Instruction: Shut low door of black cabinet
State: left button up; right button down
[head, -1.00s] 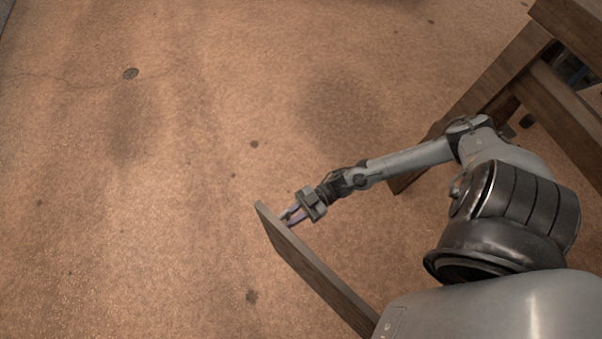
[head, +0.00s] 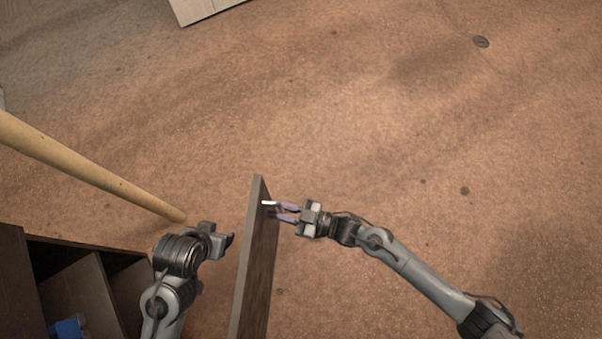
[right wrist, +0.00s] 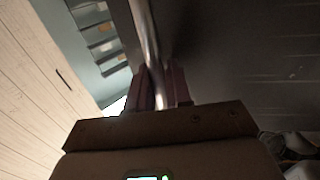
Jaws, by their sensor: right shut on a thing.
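The low door (head: 254,265) stands open, a dark panel seen nearly edge-on in the middle of the head view. The black cabinet (head: 18,262) is at the lower left, its inside exposed. My right gripper (head: 270,209) is at the door's right face near its far end. In the right wrist view my right gripper's fingers (right wrist: 158,88) are shut around a shiny metal handle bar (right wrist: 146,38) beside a dark panel (right wrist: 235,55). My left gripper (head: 228,242) is left of the door, apart from it; its opening is unclear.
A blue item (head: 68,328) lies inside the cabinet. A pale wooden pole (head: 90,167) slants in from the left and ends near my left gripper. A pale box-like thing (head: 205,8) is at the top. The brown floor right of the door is largely clear.

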jog(key=shift+w+a+f+g, duration=0.1)
jog(key=shift+a+g, duration=0.2)
jog(key=shift+a, duration=0.8)
pick_arm(q)
jog(key=shift+s+a+f, duration=0.15)
jog(key=shift+s+a, duration=0.05)
jog(key=shift+a, duration=0.05)
pick_arm(e)
jog(key=c, duration=1.2)
grip_release()
jog(key=shift+d, duration=0.15)
jog(key=shift+d, duration=0.25)
pick_arm(q)
notch_tip(320, 180, up, 3)
jog(key=p, duration=0.3)
pick_arm(e)
jog(key=v, duration=1)
